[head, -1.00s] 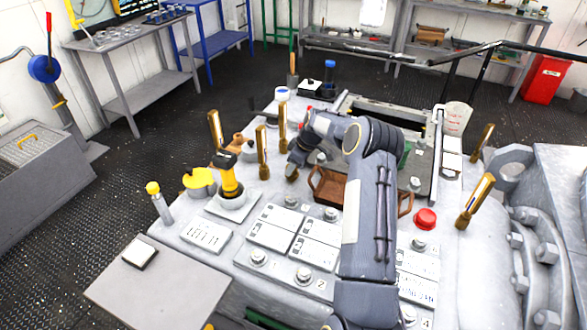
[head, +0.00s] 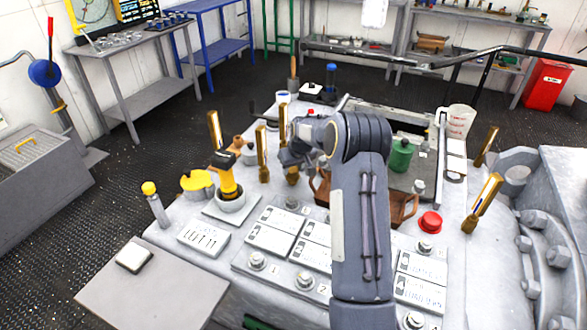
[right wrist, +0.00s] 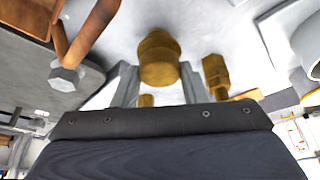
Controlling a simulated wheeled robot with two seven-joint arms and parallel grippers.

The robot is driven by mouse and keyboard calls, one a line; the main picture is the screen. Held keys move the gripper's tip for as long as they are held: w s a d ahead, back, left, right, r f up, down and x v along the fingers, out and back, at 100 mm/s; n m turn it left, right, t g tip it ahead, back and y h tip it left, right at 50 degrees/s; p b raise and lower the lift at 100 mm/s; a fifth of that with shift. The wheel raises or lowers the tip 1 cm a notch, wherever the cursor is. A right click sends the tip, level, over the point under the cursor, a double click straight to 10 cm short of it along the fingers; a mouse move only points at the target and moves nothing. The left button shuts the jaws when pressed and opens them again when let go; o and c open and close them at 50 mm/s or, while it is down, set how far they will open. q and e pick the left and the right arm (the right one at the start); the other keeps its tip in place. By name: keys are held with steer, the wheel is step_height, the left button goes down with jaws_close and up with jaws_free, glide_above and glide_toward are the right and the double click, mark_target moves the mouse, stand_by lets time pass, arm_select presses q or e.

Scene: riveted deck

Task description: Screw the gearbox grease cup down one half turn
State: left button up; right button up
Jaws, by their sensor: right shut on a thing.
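In the right wrist view the brass grease cup (right wrist: 158,60), a round stepped piece, sits between the two grey fingers of my right gripper (right wrist: 158,86). The gripper is shut on it. In the head view my right gripper (head: 289,160) is low over the grey gearbox top (head: 215,262), beside the brass lever posts. My own wrist and forearm hide the fingertips and most of the cup there. My left gripper is not in the head view.
Brass levers (head: 262,152) stand close by on the left. A yellow-and-black tool (head: 228,180) stands in a round socket. A brown tray (head: 405,213), green canister (head: 401,157) and red button (head: 430,222) lie to the right. In the wrist view a brass hex fitting (right wrist: 215,76) is near.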

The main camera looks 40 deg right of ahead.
steer(key=shift+r, duration=0.15)
steer(key=shift+w, duration=0.1)
steer(key=o, duration=1)
steer(key=v, duration=0.7)
steer(key=shift+s+r, duration=0.25)
steer(key=shift+r, duration=0.05)
